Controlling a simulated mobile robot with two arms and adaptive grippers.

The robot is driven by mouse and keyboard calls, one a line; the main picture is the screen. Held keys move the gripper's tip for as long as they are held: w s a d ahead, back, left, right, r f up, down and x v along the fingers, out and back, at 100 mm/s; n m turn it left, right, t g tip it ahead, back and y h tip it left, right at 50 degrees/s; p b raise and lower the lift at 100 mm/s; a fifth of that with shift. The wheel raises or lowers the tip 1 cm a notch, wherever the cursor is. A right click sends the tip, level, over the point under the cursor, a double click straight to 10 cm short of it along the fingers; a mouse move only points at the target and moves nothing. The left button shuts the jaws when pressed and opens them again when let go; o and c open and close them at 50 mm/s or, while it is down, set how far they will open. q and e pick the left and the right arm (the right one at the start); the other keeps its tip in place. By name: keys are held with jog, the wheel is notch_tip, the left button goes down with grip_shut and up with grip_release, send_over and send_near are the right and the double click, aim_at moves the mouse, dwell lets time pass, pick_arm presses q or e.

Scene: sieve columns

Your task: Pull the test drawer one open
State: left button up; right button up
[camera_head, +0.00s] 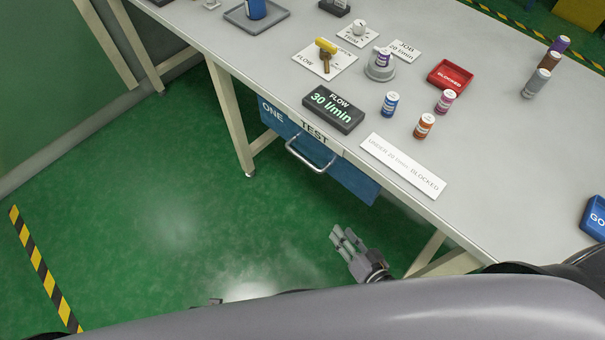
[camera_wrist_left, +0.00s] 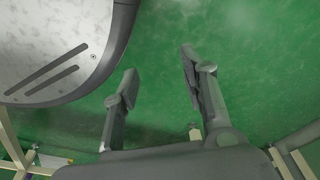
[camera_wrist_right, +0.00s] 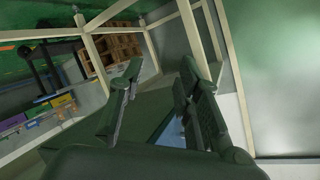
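The test drawer one (camera_head: 350,180) has a blue front under the near edge of the table, with "ONE" and "TEST" lettered near its top. Its metal bar handle (camera_head: 311,160) juts out from the front. The drawer looks closed, with no gap that I can make out. My right gripper (camera_head: 340,236) is below and to the right of the handle, apart from it. Its fingers are spread and empty in the right wrist view (camera_wrist_right: 160,72). My left gripper (camera_wrist_left: 160,70) is open and empty over green floor; I cannot make it out clearly in the head view.
The grey table (camera_head: 510,160) carries a flow display (camera_head: 333,108), a white sign (camera_head: 403,165), a red tray (camera_head: 450,75) and several small cylinders. A blue "GO" block (camera_head: 594,217) is at the right. Table legs (camera_head: 232,120) flank the drawer; the green floor (camera_head: 170,200) before it is clear.

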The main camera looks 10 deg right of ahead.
notch_tip(320, 180, up, 4)
jog(key=w+a+m+t+y+b, duration=0.2)
jog(key=a+t+b, duration=0.1)
jog(key=b, duration=0.1)
jog(key=m+t+b, duration=0.3)
send_near(302, 157)
jog(key=x, duration=0.8)
jog(key=shift+w+f, duration=0.3)
jog(key=shift+w, duration=0.1)
jog(key=shift+w+a+r, duration=0.1)
jog(key=shift+w+a, duration=0.15)
jog(key=shift+w, duration=0.25)
pick_arm(q)
jog(key=shift+t, duration=0.3)
jog(key=w, duration=0.1)
jog(key=w+f, duration=0.1)
jog(key=w, duration=0.3)
jog(key=shift+d+f, duration=0.35)
jog(key=shift+s+f, duration=0.1)
pick_arm(e)
jog(key=shift+c, duration=0.3)
